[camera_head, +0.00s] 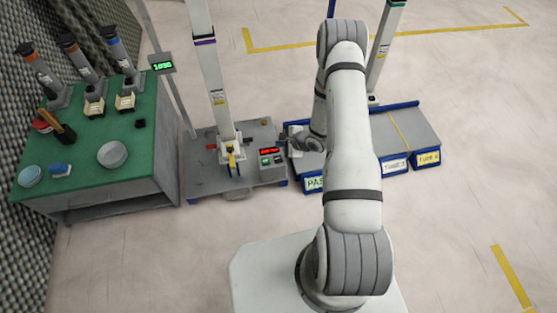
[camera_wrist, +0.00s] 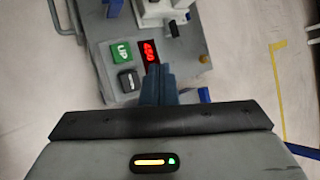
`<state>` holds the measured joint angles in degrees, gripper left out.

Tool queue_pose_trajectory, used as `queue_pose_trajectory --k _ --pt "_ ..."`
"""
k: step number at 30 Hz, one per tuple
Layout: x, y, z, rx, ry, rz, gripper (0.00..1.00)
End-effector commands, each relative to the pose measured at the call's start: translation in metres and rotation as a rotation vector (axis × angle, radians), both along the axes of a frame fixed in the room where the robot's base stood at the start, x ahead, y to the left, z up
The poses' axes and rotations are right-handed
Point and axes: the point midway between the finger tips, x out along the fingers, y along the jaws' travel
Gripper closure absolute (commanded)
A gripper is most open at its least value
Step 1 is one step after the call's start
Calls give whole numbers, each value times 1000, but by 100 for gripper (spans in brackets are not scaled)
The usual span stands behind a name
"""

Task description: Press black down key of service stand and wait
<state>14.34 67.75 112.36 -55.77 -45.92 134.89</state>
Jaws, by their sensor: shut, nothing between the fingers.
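The service stand (camera_head: 205,182) is a grey base with a white column, left of my arm in the head view. Its key box (camera_head: 272,172) has a red lit display (camera_head: 269,151), which also shows in the wrist view (camera_wrist: 150,52). In the wrist view, a green key marked UP (camera_wrist: 121,51) sits above a black key (camera_wrist: 128,80) with a pale mark. My gripper (camera_wrist: 158,72) is shut and empty. Its fingertips appear just right of the black key, below the display; their height above the panel cannot be told. In the head view my gripper (camera_head: 288,142) is by the key box.
A green-topped table (camera_head: 80,155) with several tools, a bowl (camera_head: 112,154) and a red-handled item stands at left. Right of the stand are grey platforms with blue edges and signs (camera_head: 427,158). A post carries a green display (camera_head: 161,62).

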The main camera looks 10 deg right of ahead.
Motion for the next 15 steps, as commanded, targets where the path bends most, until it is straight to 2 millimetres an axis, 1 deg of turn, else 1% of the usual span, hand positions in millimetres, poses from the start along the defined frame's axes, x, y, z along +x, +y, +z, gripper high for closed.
queue_pose_trajectory --k 1,9,15 --pt "0 0 -12 0 0 0 100" --pt "0 0 -51 -1 0 1 100" --pt "0 1 -69 -1 0 1 100"
